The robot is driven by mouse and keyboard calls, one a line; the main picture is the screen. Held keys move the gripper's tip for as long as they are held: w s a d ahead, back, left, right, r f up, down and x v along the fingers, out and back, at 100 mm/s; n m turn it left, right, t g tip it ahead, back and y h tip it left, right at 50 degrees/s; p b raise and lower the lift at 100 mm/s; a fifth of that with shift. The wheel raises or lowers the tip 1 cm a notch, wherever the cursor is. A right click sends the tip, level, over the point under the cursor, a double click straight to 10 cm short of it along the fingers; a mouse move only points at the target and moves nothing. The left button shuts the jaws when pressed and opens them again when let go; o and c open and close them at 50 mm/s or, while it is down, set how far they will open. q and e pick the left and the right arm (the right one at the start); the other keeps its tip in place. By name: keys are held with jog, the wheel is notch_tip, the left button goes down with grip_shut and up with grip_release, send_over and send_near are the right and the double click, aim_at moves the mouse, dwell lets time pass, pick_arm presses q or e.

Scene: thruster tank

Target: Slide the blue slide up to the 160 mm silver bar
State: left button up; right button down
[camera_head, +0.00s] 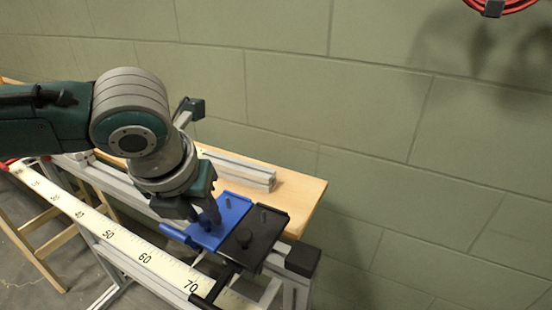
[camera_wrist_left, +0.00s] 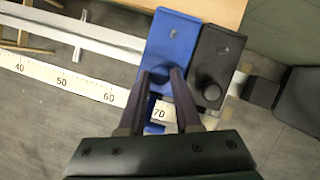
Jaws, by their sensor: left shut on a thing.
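The blue slide (camera_head: 234,209) is a flat plate with raised edges and a small peg, sitting on the rail near its right end. It also shows in the left wrist view (camera_wrist_left: 173,38). My left gripper (camera_head: 209,218) points down onto the slide's near part; its fingers (camera_wrist_left: 161,76) are shut on it, and the gripped part is largely hidden. A silver bar (camera_head: 240,170) lies on the wooden board behind and left of the slide, apart from it. I cannot read its length. My right gripper is not in view.
A black slide (camera_head: 253,238) with a round knob sits right beside the blue one, near the rail's end. A white scale (camera_head: 125,247) runs along the front, marked up to 70. The wooden board (camera_head: 298,190) lies behind; a green block wall (camera_head: 400,170) stands behind that.

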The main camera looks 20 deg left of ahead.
pick_arm(q)
grip_shut()
dwell(0.9)
